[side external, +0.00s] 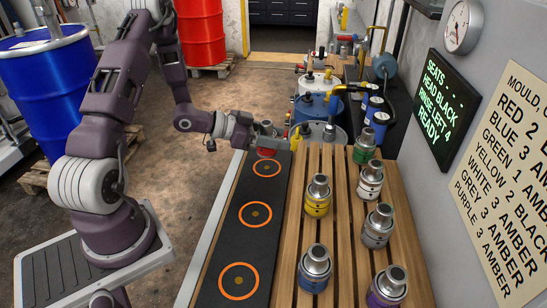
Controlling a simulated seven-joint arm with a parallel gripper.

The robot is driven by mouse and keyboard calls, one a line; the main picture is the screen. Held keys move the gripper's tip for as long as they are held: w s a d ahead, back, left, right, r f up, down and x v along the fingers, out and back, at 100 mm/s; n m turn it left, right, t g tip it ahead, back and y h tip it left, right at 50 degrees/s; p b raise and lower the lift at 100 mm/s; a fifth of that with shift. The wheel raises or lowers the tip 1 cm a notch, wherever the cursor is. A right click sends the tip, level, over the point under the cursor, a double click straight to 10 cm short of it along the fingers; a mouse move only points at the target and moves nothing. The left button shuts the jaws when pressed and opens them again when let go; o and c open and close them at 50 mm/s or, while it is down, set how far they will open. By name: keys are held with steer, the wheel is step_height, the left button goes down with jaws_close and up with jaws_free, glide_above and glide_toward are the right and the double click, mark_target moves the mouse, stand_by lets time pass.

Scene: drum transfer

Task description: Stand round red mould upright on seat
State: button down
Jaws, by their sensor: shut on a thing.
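The red mould (266,153) shows as a small red body at the far end of the black strip (228,251). The mould looks roughly upright. It is just behind the far orange-ringed seat (267,168), whose ring shows mostly clear. I cannot tell whether the mould touches the strip or hangs above it. The middle seat (255,216) and the near seat (239,281) are bare.
On the slatted wooden bench (341,253) stand yellow (317,203), blue (314,281), green (363,154), white (369,189), grey (376,236) and purple (385,297) moulds. Tanks and hoses (322,105) crowd behind the strip. A screen (447,94) and printed chart (510,150) hang right.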

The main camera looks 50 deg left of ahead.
step_height(320, 180, down, 5)
steer(key=shift+f, duration=0.1)
steer(key=c, duration=0.7)
jaws_free()
